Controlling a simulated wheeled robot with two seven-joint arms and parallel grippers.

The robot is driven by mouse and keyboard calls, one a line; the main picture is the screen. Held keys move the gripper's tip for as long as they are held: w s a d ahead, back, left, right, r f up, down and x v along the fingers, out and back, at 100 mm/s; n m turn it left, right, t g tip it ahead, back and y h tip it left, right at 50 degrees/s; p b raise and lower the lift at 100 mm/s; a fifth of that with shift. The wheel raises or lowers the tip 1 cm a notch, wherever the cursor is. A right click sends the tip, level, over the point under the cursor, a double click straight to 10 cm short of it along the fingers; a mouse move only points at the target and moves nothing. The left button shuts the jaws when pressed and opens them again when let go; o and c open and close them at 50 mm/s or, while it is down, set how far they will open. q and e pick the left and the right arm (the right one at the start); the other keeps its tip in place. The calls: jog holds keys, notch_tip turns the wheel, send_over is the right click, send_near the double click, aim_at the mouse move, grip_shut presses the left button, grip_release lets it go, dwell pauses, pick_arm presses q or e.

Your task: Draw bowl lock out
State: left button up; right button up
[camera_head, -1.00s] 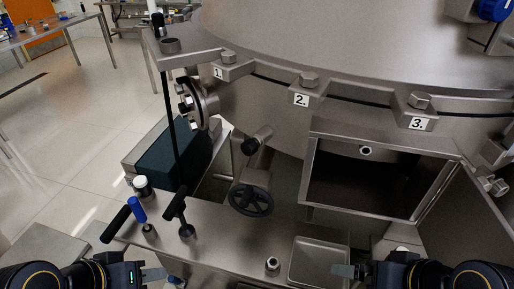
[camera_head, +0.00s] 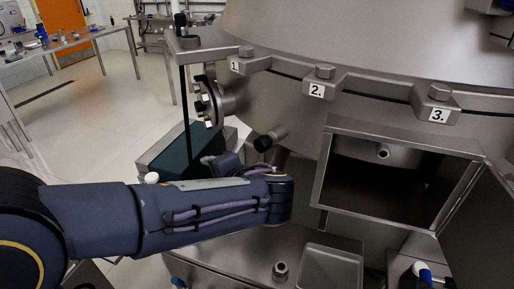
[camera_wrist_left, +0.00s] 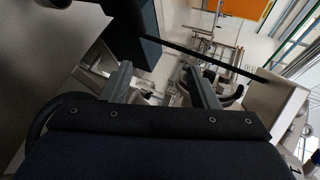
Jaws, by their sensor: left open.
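A stub with a black knob (camera_head: 263,143) sticks out from the side of the separator's frame, below the bolt labelled 1; I cannot tell for sure whether it is the bowl lock. My left arm reaches across the head view in front of the handwheel and the T-handles, hiding them. Its fingers cannot be made out there. In the left wrist view the left gripper (camera_wrist_left: 162,88) is open, its two fingers apart with nothing between them. My right gripper is not in view.
A thin dark rod (camera_head: 185,105) stands beside the dark green box (camera_head: 172,158). The open-doored housing (camera_head: 395,190) is at the right, with a shallow tray (camera_head: 332,268) below it. A blue-and-white part (camera_head: 422,272) shows at lower right.

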aim_at(259, 140)
pick_arm(q)
jog(key=d+r+m+t, duration=0.1)
jog(key=d+t, duration=0.1)
jog(key=d, duration=0.2)
jog(key=d+r+m+t, duration=0.1)
jog(key=d+r+t, duration=0.1)
jog(key=d, duration=0.2)
jog(key=w+d+r+t, duration=0.1)
jog(key=d+t, duration=0.1)
jog(key=d, duration=0.3)
jog(key=shift+r+m+b, duration=0.15)
jog(key=shift+m+b, duration=0.2)
jog(key=shift+m, duration=0.05)
jog(key=shift+w, duration=0.25)
jog(key=p+x, duration=0.2)
jog(key=x, duration=0.5)
jog(key=shift+w+a, duration=0.1)
